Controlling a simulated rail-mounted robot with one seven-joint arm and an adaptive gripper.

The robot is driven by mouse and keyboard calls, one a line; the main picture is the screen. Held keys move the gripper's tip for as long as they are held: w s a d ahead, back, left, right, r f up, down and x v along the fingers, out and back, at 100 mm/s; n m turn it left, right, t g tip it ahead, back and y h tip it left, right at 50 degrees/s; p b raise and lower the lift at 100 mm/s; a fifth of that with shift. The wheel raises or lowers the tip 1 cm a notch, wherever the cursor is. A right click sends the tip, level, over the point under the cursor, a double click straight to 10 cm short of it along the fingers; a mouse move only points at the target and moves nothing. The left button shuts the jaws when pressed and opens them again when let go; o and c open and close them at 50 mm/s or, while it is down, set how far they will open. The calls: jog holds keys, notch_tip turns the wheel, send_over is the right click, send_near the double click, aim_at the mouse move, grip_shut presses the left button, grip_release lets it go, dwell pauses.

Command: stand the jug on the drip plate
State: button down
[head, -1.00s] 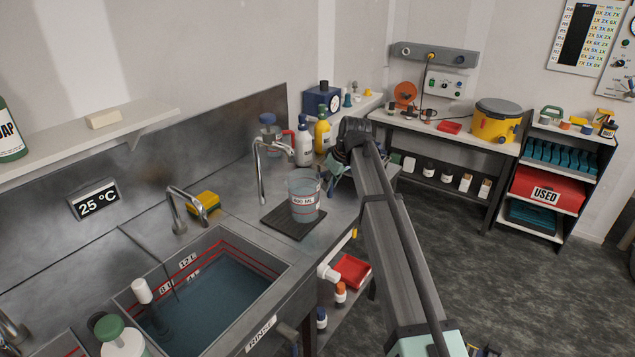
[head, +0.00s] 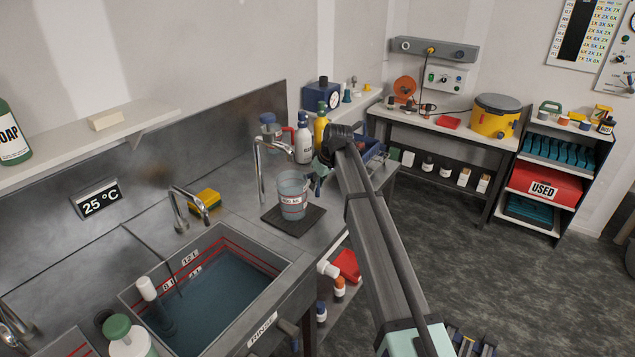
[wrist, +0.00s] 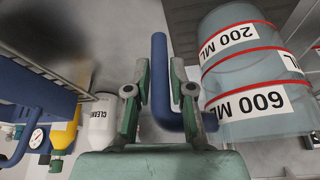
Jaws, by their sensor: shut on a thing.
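The clear jug (head: 292,195) with white labels and red bands is upright above the dark drip plate (head: 315,217) on the steel counter. From the head view I cannot tell whether its base touches the plate. In the wrist view the jug (wrist: 240,70) fills the right side, with 200 ML and 600 ML labels. Its blue handle (wrist: 160,50) runs between the fingers of my gripper (wrist: 160,75), which is shut on it. In the head view my gripper (head: 320,170) is at the jug's right side, partly hidden by my arm.
A curved tap (head: 262,165) stands just left of the jug. The water-filled sink (head: 215,300) lies in front. A white bottle (head: 303,145) and a yellow bottle (head: 320,125) stand behind. A blue rack (head: 370,150) is to the right, beyond my arm.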

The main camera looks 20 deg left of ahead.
jog(key=c, duration=1)
grip_release()
jog(key=shift+r, duration=0.1)
jog(key=b+v, duration=0.2)
jog(key=v, duration=1)
